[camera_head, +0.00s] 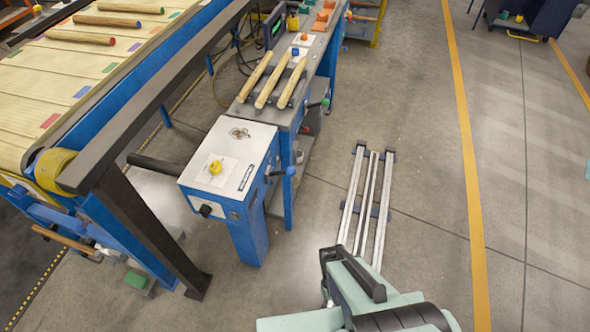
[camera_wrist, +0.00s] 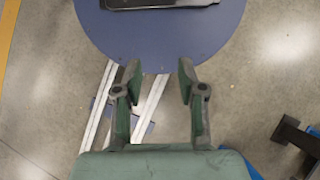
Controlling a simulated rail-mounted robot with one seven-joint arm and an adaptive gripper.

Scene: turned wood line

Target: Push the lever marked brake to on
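Several levers show in the head view, but I cannot read any marking, so I cannot tell which is the brake lever. A lever with a blue knob (camera_head: 290,171) sticks out from the right side of the blue and white control cabinet (camera_head: 228,160). A lever with a green knob (camera_head: 325,102) and a red knob (camera_head: 305,128) are farther back along the bench side. A black knob (camera_head: 206,210) is on the cabinet's front.
A yellow button (camera_head: 215,167) sits on the cabinet top. Wooden spindles (camera_head: 270,85) lie on the bench behind. A conveyor (camera_head: 70,80) and its dark frame stand left. Floor rails (camera_head: 366,205) run right of the cabinet; the floor beyond, towards a yellow line (camera_head: 468,160), is clear.

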